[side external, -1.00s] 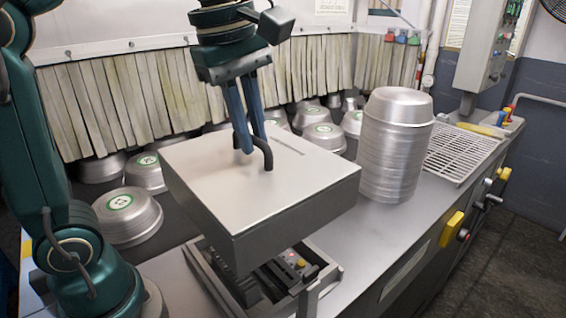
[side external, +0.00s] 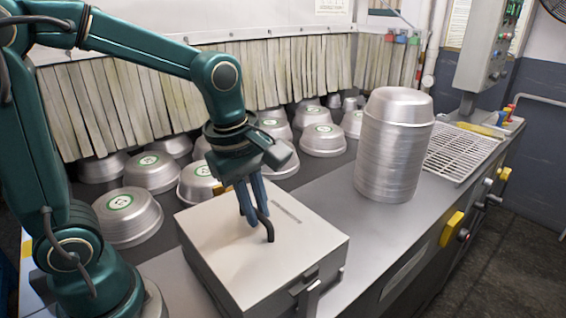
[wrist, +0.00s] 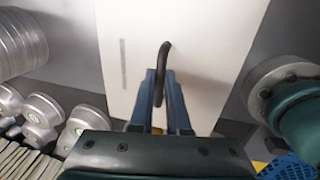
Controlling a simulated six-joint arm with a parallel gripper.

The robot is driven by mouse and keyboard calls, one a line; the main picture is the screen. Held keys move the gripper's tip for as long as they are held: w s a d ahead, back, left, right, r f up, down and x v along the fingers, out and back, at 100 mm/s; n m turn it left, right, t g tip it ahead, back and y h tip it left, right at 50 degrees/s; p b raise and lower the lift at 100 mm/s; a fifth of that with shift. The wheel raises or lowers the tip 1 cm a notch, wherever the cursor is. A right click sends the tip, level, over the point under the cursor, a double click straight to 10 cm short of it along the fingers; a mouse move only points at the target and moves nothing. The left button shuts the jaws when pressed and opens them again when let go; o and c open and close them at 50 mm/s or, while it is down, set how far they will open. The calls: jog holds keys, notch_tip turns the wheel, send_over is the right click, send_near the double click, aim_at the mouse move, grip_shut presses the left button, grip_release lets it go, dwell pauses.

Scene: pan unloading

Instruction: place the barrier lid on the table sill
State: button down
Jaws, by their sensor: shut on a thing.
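The barrier lid (side external: 215,245) is a broad, pale, box-like cover with grey sides and a dark bent handle (side external: 268,228). It sits low at the steel table sill (side external: 375,232), roughly level, over the mechanism seen there before. I cannot see whether its underside touches. My gripper (side external: 250,218) comes down from above with its blue fingers shut on the handle. In the wrist view, the fingers (wrist: 160,78) close around the black handle (wrist: 162,60), above the lid's pale top (wrist: 195,30).
A tall stack of metal pans (side external: 393,150) stands right of the lid. Several upturned pans with green marks (side external: 128,215) lie behind and left, before a strip curtain (side external: 120,105). A wire grate (side external: 460,152) is further right. The steel surface between lid and stack is clear.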

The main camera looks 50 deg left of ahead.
jog(key=shift+f, duration=0.45)
jog(key=shift+f, duration=0.2)
jog(key=c, duration=0.9)
grip_release()
